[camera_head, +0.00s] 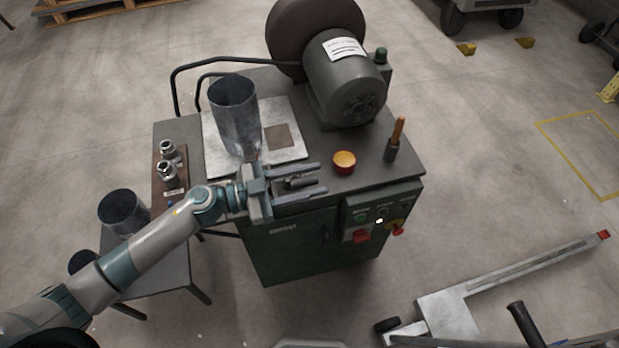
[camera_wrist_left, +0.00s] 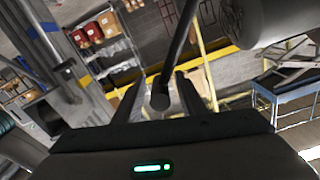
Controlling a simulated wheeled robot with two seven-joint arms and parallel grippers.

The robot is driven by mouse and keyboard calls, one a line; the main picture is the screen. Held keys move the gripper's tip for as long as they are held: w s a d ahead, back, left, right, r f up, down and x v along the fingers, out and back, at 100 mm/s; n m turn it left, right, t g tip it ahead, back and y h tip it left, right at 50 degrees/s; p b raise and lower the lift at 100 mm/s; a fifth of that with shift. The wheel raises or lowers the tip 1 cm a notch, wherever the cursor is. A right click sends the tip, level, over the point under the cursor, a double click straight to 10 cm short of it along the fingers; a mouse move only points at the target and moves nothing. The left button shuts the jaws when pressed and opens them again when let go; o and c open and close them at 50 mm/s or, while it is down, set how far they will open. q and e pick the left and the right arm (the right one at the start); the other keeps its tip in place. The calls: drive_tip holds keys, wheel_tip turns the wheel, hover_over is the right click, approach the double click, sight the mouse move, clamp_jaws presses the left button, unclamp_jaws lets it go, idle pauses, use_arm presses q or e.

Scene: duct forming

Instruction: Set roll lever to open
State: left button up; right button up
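My left gripper (camera_head: 318,179) is over the front edge of the machine's table, its fingers pointing right. Its fingers are apart, with a short dark rod (camera_head: 300,183) between them. In the left wrist view a dark rod with a round end (camera_wrist_left: 160,101) lies between the two separated fingers, with visible gaps on both sides. I cannot tell whether this rod is the roll lever. An upright lever with an orange handle (camera_head: 398,130) stands at the table's right side, apart from the gripper. My right gripper is not in view.
A metal duct tube (camera_head: 235,115) stands on a plate behind the gripper. An orange button (camera_head: 344,162) is to its right, and a control panel (camera_head: 380,215) is on the front. A big motor (camera_head: 345,85) stands at the back. A side table (camera_head: 172,272) holds another tube (camera_head: 124,212).

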use_arm(q)
clamp_jaws()
drive_tip(key=shift+w+a+r+n+p, duration=0.1)
drive_tip(key=shift+w+r+n+p, duration=0.25)
drive_tip(key=shift+p, duration=0.35)
drive_tip(key=w+a+r+n+p, duration=0.2)
drive_tip(key=w+r+p, duration=0.1)
drive_tip(key=w, duration=0.5)
drive_tip(key=shift+w+a+p, duration=0.15)
drive_tip(key=shift+a+p, duration=0.25)
drive_tip(key=shift+p, duration=0.35)
unclamp_jaws()
